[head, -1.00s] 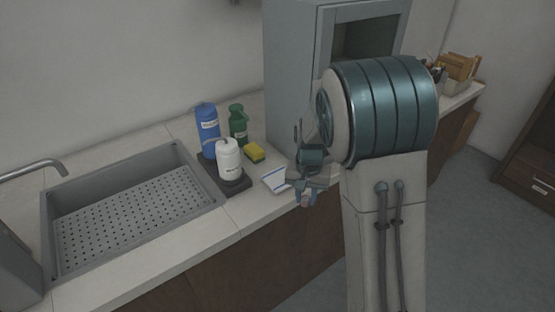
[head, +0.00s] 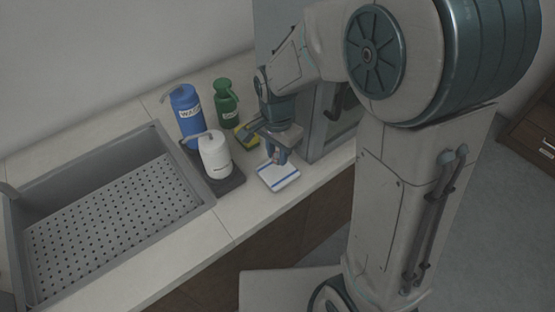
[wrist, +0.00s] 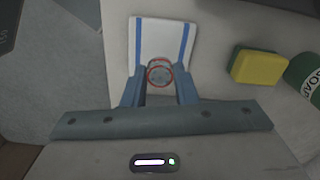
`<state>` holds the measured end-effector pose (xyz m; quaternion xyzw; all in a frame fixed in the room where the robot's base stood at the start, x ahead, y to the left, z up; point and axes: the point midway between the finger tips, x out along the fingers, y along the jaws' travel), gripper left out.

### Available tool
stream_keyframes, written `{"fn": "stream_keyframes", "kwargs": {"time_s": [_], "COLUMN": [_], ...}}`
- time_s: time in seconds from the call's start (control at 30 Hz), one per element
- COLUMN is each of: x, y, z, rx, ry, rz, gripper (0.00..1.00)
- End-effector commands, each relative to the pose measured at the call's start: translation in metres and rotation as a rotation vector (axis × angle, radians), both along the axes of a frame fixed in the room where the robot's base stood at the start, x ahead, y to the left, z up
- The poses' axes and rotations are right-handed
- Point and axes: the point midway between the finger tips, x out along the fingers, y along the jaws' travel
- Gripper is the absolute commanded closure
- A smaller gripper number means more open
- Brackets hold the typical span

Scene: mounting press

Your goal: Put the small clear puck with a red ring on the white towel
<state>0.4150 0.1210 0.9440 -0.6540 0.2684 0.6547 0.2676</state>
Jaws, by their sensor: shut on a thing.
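The small clear puck with a red ring (wrist: 159,73) is between the fingertips of my gripper (wrist: 160,88) in the wrist view. My gripper (head: 279,158) is shut on it, fingers pointing down over the back part of the white towel in the head view. The white towel (head: 280,179) has blue stripes and lies flat on the counter; it also shows beyond the fingers in the wrist view (wrist: 161,32). The puck is hidden by the fingers in the head view. I cannot tell whether it touches the towel.
A dark tray (head: 229,182) left of the towel holds a white bottle (head: 215,157) and a blue wash bottle (head: 186,115). A green bottle (head: 227,105) and a yellow sponge (head: 243,135) stand behind. A sink (head: 110,215) is at left. A grey cabinet (head: 325,130) is close at right.

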Motion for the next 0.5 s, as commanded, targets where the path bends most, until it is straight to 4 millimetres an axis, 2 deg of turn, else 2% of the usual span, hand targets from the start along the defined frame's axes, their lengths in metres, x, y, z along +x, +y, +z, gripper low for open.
{"fn": "stream_keyframes", "kwargs": {"time_s": [0.3,0.5], "x": [0.0,0.001], "y": [-0.001,-0.002], "z": [-0.038,-0.041], "rx": [-0.001,0.0], "ry": [0.002,-0.001], "rz": [-0.002,-0.003], "gripper": [0.99,0.99]}}
